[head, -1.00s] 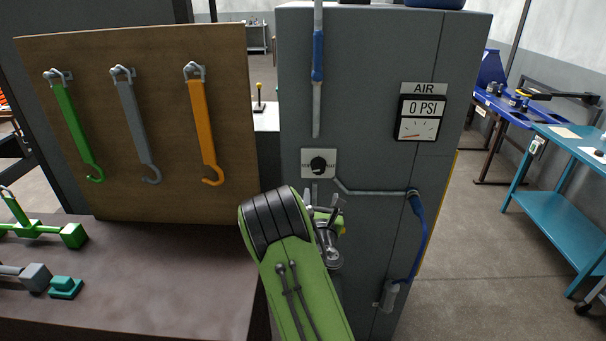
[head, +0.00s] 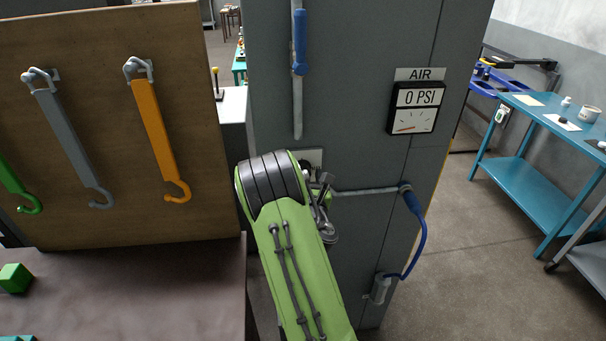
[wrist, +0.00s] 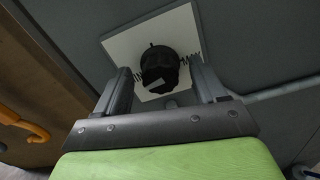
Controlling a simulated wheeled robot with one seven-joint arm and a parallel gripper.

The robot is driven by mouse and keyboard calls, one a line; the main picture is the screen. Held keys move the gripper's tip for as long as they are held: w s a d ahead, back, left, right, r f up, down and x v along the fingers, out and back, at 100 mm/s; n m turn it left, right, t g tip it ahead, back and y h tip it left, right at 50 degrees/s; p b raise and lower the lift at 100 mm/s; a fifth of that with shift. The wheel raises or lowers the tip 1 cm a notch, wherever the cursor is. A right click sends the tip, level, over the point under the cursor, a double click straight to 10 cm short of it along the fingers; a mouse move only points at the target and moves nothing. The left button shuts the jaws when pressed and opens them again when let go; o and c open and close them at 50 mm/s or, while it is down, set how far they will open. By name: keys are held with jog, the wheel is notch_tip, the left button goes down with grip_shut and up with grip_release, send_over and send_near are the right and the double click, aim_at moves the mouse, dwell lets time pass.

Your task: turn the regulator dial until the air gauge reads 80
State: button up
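The regulator dial (wrist: 159,68) is a black knob on a white plate (wrist: 122,45) on the grey cabinet. In the wrist view it lies ahead of my gripper (wrist: 165,84), between the two spread fingers. The fingers are open, and I cannot tell whether they touch the knob. In the head view my green arm hides most of the dial, and a corner of the white plate shows above my gripper (head: 322,185). The air gauge (head: 416,108) on the cabinet front reads 0 PSI, with its red needle low at the left.
The grey cabinet (head: 360,60) carries a pipe (head: 365,191) running right from the dial to a blue hose (head: 422,235). A blue-handled lever (head: 299,42) hangs above. A board (head: 110,130) with hooks stands left, over a dark bench (head: 140,295).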

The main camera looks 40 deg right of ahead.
jog(key=shift+w+f, duration=0.1)
jog(key=shift+w, duration=0.1)
jog(key=c, duration=1)
jog(key=shift+c, duration=0.2)
